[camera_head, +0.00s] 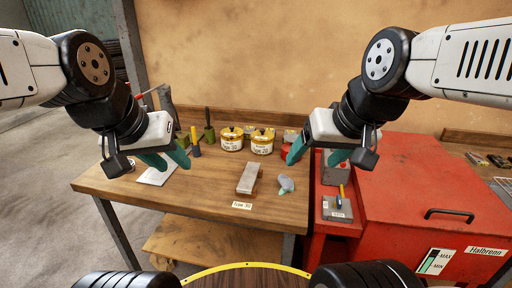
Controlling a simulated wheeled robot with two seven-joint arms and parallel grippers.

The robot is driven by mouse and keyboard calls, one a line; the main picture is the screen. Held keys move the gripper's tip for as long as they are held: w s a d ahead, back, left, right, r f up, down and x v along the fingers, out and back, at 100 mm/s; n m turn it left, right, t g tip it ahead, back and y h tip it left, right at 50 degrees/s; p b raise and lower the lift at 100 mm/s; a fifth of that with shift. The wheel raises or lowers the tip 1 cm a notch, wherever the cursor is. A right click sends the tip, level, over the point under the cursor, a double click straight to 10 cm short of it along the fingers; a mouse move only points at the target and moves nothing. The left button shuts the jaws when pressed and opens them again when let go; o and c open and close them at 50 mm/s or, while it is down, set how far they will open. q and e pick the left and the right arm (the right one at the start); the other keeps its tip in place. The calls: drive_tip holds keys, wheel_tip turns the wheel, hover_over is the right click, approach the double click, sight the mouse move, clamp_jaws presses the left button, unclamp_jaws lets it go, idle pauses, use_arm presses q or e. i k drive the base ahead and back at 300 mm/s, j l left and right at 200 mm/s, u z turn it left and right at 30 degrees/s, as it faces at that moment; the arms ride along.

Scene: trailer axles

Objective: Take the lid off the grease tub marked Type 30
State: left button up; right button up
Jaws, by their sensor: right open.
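A card reading Type 30 (242,205) lies at the bench's (207,200) front edge. A grey block (249,179) and a grey-green piece (286,184) lie before the tubs. Bottles and tools stand left. A red cabinet (430,185) stands right. The bench front-left is clear.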

sight(230, 132)
drive_tip(key=i+j+z, duration=0.2)
drive_tip(key=j+z, duration=0.25)
drive_tip(key=i+j+z, duration=0.1)
drive_tip(key=j+z, duration=0.8)
